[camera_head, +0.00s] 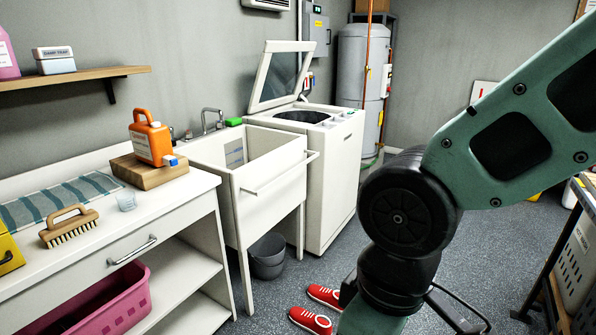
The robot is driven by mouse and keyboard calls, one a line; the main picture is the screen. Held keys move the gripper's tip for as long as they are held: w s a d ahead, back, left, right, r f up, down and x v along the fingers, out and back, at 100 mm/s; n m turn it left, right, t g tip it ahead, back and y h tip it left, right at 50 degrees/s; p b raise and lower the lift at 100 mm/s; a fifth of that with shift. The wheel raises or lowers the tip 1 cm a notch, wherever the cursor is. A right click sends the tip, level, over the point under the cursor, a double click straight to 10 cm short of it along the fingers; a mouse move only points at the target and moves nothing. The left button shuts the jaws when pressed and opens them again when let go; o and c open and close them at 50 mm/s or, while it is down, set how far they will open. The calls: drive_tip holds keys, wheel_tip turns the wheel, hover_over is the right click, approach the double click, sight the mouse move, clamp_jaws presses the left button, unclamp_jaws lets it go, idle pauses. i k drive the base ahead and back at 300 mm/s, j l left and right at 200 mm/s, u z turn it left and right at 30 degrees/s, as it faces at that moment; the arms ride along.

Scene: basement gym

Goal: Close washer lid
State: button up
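The washer (335,177) is a white top-loading machine against the back wall, right of the sink. Its lid (280,76), a white frame with a dark glass panel, stands raised and leans back at the rear left of the top. The dark round tub opening (303,116) is uncovered. My green and black arm fills the right side of the view, well in front of the washer and apart from it. My gripper cannot be made out; the arm runs out of the bottom of the picture.
A white utility sink (270,190) with a front rail adjoins the washer's left side. A grey bucket (267,257) stands below it. Red shoes (312,320) lie on the floor before my arm. A counter (185,195) is at left, a shelf with a basket (577,265) at right.

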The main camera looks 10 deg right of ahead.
sight(271, 47)
drive_tip(key=i+l+z, duration=0.15)
drive_tip(key=z, duration=0.35)
drive_tip(key=i+l+z, duration=0.1)
drive_tip(key=i+z, duration=0.4)
drive_tip(key=i, duration=4.7)
drive_tip(key=i+u, duration=0.35)
drive_tip(key=i+l+u, duration=0.1)
drive_tip(key=u, duration=0.25)
